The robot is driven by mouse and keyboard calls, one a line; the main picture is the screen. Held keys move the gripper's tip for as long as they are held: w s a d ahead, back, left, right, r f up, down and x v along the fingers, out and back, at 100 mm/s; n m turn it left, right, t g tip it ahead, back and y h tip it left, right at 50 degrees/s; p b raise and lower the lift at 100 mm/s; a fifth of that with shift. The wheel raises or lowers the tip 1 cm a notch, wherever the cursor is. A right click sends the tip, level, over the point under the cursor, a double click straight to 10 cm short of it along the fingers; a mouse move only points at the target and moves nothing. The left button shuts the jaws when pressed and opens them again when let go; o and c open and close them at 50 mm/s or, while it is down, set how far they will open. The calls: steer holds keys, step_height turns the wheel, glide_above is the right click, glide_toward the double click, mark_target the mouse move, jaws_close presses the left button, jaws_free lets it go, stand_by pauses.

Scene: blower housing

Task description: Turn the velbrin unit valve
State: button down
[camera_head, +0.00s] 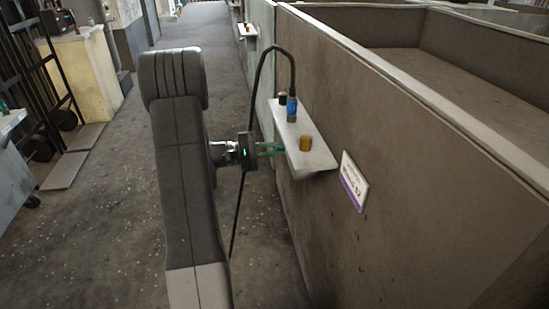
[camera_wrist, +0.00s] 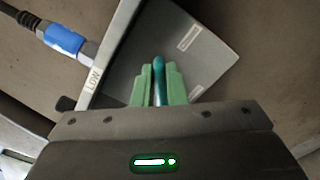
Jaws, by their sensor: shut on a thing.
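A teal lever (camera_wrist: 159,65), which looks like the valve's handle, stands between the two green fingers of my gripper (camera_wrist: 158,84) in the wrist view. The fingers are shut on it, and its rounded tip shows just past them. The rest of the valve is hidden by the fingers and the gripper body. In the head view my gripper (camera_head: 272,149) reaches the left edge of a pale panel (camera_head: 311,157) that juts from the wall; the lever cannot be made out there. The word LOW is on the panel's edge in the wrist view.
A hose with a blue connector (camera_head: 292,107) joins the panel, near a dark knob (camera_head: 282,99). An amber cylinder (camera_head: 306,145) stands on its near end. A sign with a purple band (camera_head: 354,181) is on the housing wall (camera_head: 420,205). The floor aisle beyond is clear.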

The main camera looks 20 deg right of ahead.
steer(key=shift+s+f+m+b, duration=0.1)
steer(key=shift+f+m+b, duration=0.1)
steer(key=shift+m+b, duration=0.95)
steer(key=shift+s+f+m+b, duration=0.1)
steer(key=shift+f+m+b, duration=0.1)
steer(key=shift+m+b, duration=0.9)
steer(key=shift+f+m+b, duration=0.2)
steer(key=shift+m+b, duration=0.65)
steer(key=shift+m, duration=0.6)
steer(key=c, duration=1.5)
jaws_free()
steer(key=shift+o, duration=0.2)
steer(key=p+v, duration=0.4)
steer(key=v, duration=1)
steer(key=shift+d, duration=0.15)
